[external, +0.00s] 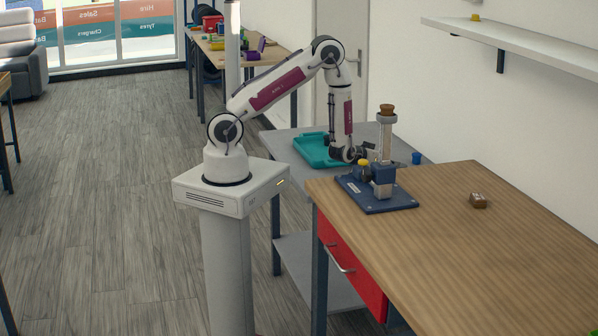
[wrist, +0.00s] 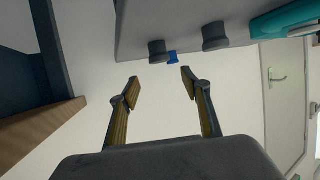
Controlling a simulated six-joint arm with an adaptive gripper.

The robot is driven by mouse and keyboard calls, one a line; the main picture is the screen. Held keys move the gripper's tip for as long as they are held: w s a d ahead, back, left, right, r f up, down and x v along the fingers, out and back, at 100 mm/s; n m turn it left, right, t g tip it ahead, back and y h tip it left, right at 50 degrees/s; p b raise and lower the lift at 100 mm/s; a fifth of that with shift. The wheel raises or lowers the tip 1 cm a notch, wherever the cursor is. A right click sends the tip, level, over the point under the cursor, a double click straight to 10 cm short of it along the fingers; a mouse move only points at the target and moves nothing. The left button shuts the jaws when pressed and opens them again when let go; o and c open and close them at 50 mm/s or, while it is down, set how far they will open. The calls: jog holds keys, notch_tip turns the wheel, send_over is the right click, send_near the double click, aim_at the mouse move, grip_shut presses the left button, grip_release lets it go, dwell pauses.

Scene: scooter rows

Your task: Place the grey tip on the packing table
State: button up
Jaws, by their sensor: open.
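My gripper (external: 361,155) is low over the grey table, beside the teal tray. In the wrist view my gripper (wrist: 160,76) is open, with nothing between its two fingers. Two dark grey, short round pieces (wrist: 157,50) (wrist: 215,36) stand on the grey table (wrist: 135,28) beyond the fingertips, apart from them. I cannot tell which of them is the grey tip. A small blue piece (wrist: 172,57) shows between them. In the external view the grey pieces are not clear behind my gripper and the dispenser stand. Which table is the packing table is not marked.
The teal tray (external: 312,151) is left of my gripper. A dark blue stand (external: 392,205) with a clear column is close on the right, on the wooden table (external: 470,260). A brown block (external: 478,201) lies there. A blue cup (external: 416,158) is behind. The wooden table's front is clear.

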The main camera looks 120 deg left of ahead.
jog(key=shift+s+d+r, duration=0.2)
jog(key=shift+d+r, duration=0.1)
jog(key=shift+d, duration=0.35)
dwell(0.4)
